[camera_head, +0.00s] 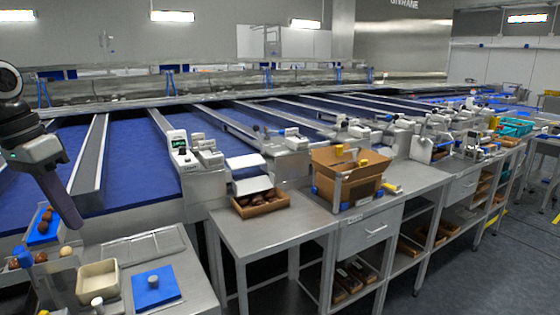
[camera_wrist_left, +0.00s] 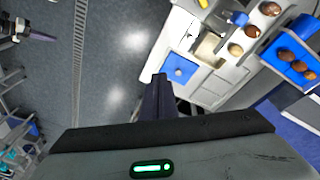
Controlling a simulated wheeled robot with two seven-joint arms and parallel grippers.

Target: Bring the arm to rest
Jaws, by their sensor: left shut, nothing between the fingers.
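My left arm comes in at the left of the head view. Its gripper (camera_head: 76,222) has dark purple fingers pointing down and is shut and empty. In the left wrist view the closed fingers (camera_wrist_left: 160,82) show at the middle with nothing between them. They hang clear of the grading bench, beside a blue square pad (camera_wrist_left: 179,68). A dark purple tip (camera_wrist_left: 38,36) at the upper left of the wrist view looks like my right gripper, and its jaws cannot be made out.
The blue pad (camera_head: 155,287) with a knob, a cream tray (camera_head: 98,284) and a blue date tray (camera_head: 42,232) are at lower left. A crate of dates (camera_head: 262,206) and a cardboard box (camera_head: 348,172) stand on the steel bench. Blue conveyor belts run behind. Open floor shows in the wrist view.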

